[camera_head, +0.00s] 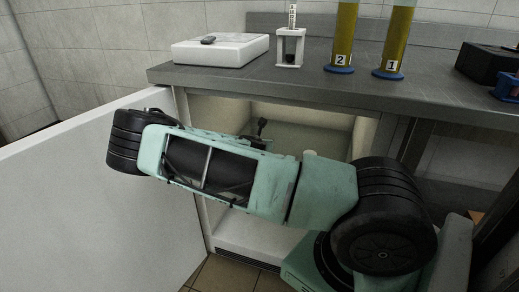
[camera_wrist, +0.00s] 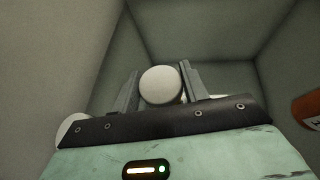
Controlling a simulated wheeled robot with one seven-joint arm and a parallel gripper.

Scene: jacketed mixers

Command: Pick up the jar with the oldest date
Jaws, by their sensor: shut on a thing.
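In the wrist view a jar with a round white lid (camera_wrist: 160,86) sits between the two grey fingers of my gripper (camera_wrist: 160,90), which is shut on it. Only the lid shows; its body and any date are hidden. A white rounded thing (camera_wrist: 72,130), perhaps another jar, is partly hidden at the left behind my gripper's dark edge. An orange-brown jar (camera_wrist: 308,108) with a piece of white label is cut off at the right edge. No date is readable. In the head view my arm hides the gripper and the held jar.
My arm reaches into an open cabinet (camera_head: 350,125) under the grey counter (camera_head: 240,82). Its white door (camera_head: 70,200) stands open at the left. On the counter are a white device (camera_head: 220,50) and yellow-filled cylinders marked 2 (camera_head: 342,40) and 1 (camera_head: 395,42). Walls surround my gripper closely.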

